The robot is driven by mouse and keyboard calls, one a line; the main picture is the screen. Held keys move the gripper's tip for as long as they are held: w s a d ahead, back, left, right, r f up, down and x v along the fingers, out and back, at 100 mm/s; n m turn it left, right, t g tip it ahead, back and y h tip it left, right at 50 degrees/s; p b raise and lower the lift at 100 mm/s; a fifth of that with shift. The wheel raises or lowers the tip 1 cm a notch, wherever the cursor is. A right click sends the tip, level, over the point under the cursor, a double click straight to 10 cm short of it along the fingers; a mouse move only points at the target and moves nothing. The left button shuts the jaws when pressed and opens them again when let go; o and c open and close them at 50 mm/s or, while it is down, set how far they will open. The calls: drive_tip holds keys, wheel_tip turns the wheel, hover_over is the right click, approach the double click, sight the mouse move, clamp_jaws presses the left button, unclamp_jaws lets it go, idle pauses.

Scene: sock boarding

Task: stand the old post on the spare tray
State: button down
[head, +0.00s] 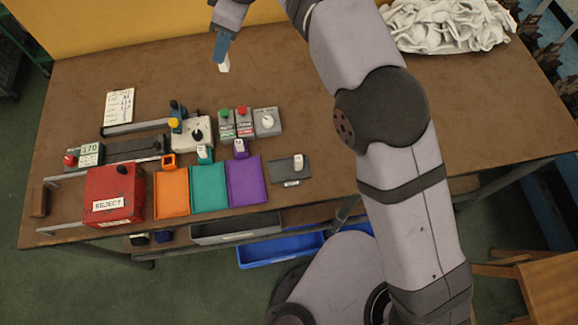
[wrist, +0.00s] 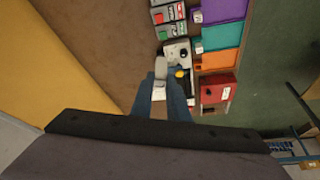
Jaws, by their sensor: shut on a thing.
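My gripper (head: 221,50), with blue fingers, is raised above the back of the brown table. It is shut on a small whitish post (head: 224,66), which hangs below the fingertips, clear of the table. In the wrist view the post (wrist: 160,70) shows as a pale grey piece between the fingertips (wrist: 162,84). A dark grey tray (head: 283,170), which looks like the spare tray, lies at the front of the table, right of the purple tray. A small light block with a dark slot stands on it. Its front label is too small to read.
Orange (head: 172,192), teal (head: 209,187) and purple (head: 246,182) trays lie left of the grey tray, beside the red reject box (head: 114,194). Behind them stand button boxes and a machine with a knob (head: 197,134). White cloth (head: 445,25) is heaped back right. The table's back middle is bare.

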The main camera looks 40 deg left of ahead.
drive_tip(key=w+d, duration=0.2)
drive_tip(key=d, duration=0.3)
drive_tip(key=n+g, duration=0.1)
drive_tip(key=n, duration=0.3)
hover_over(282, 170)
drive_tip(key=shift+f, duration=6.55)
drive_tip(key=shift+n+g+h+p, duration=0.3)
drive_tip(key=shift+h, duration=0.2)
drive_tip(key=shift+f+p, duration=1.1)
drive_tip(key=shift+f, duration=3.85)
drive_tip(key=shift+f+b, duration=0.2)
drive_tip(key=shift+b, duration=0.1)
